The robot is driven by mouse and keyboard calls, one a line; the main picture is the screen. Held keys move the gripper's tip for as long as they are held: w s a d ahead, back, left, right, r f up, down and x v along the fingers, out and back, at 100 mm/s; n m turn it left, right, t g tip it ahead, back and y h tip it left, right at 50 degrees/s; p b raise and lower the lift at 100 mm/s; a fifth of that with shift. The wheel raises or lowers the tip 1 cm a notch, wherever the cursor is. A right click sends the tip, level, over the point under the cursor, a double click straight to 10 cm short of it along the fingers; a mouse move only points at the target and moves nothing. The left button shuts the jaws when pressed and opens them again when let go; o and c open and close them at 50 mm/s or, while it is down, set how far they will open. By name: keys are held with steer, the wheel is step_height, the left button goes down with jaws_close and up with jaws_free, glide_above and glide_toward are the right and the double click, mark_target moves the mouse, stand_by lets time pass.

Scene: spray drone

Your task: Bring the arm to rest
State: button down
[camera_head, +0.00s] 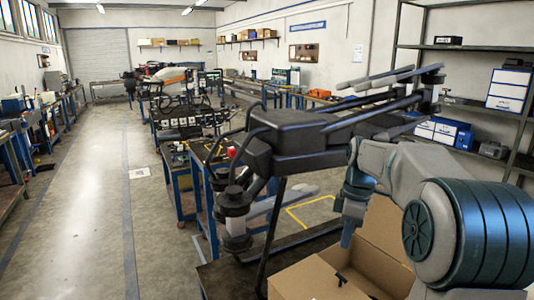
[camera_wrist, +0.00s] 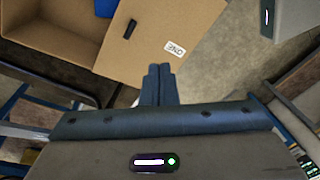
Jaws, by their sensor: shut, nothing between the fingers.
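My gripper (camera_wrist: 158,68) is shut and empty in the wrist view, its two fingers together. The fingertips appear over or near the lower edge of an open cardboard box; I cannot tell the gap. The drone (camera_head: 300,132) stands in front of my arm, with folded rotor arms reaching to the upper right.
The cardboard box (camera_head: 310,282) stands close below my arm; it also shows in the wrist view (camera_wrist: 65,40), with a label and something blue inside. Shelves (camera_head: 462,100) with boxes line the right wall. Workbenches (camera_head: 175,200) stand left of the drone. The aisle (camera_head: 90,215) at left is clear.

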steer(key=s+a+f+m+t, duration=0.2)
steer(key=s+m, duration=0.5)
steer(key=s, duration=0.4)
steer(key=s+a+f+m+t+h, duration=0.1)
steer(key=s+a+f+m+t, duration=0.1)
steer(key=s+m, duration=0.5)
steer(key=s, duration=0.5)
steer(key=shift+s+f+t, duration=0.25)
steer(key=shift+s+t, duration=0.05)
steer(key=shift+t, duration=0.1)
